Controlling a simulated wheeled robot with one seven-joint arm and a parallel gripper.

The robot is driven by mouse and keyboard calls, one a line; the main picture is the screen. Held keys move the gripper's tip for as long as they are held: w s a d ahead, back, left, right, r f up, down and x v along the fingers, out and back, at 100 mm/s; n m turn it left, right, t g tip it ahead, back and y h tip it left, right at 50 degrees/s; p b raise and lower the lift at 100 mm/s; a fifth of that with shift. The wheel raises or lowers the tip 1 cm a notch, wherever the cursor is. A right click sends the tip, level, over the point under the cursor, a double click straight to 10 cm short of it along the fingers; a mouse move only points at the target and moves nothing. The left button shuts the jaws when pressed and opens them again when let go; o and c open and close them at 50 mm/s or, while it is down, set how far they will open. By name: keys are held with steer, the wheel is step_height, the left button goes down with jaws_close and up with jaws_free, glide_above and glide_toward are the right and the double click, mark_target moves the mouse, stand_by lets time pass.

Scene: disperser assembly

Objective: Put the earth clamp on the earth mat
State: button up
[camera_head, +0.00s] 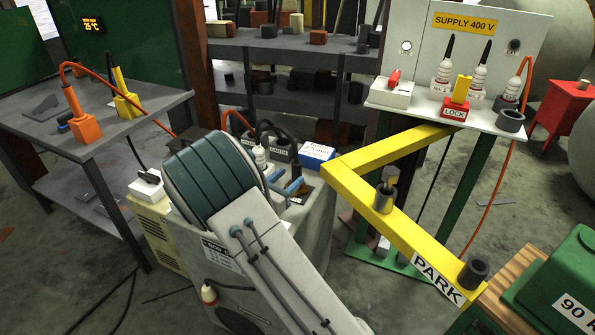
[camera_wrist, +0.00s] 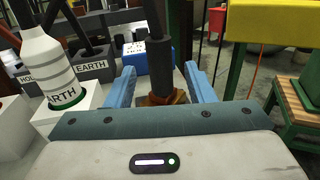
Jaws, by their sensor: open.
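In the wrist view my gripper (camera_wrist: 158,72) is open, its two blue fingers on either side of a dark upright handle (camera_wrist: 158,62) with a copper-brown base. No grip on it shows. I cannot tell for certain whether this is the earth clamp. In the head view my gripper (camera_head: 285,182) is low over the grey cabinet top, partly hidden by my arm. A white bottle-shaped piece (camera_wrist: 52,65) with a green ring and a partly hidden label ending "ARTH" stands at the left. Behind it is a dark holder labelled EARTH (camera_wrist: 92,67). I cannot make out the earth mat.
A blue and white box (camera_head: 316,155) stands just behind my gripper. A yellow PARK frame (camera_head: 395,215) with dark cups is at the right, before the 400 V supply panel (camera_head: 470,60). A table (camera_head: 75,140) with orange and yellow clamps is at the left.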

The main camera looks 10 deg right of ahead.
steer(key=v, duration=0.5)
steer(key=shift+s+a, duration=0.25)
steer(key=shift+s, duration=0.05)
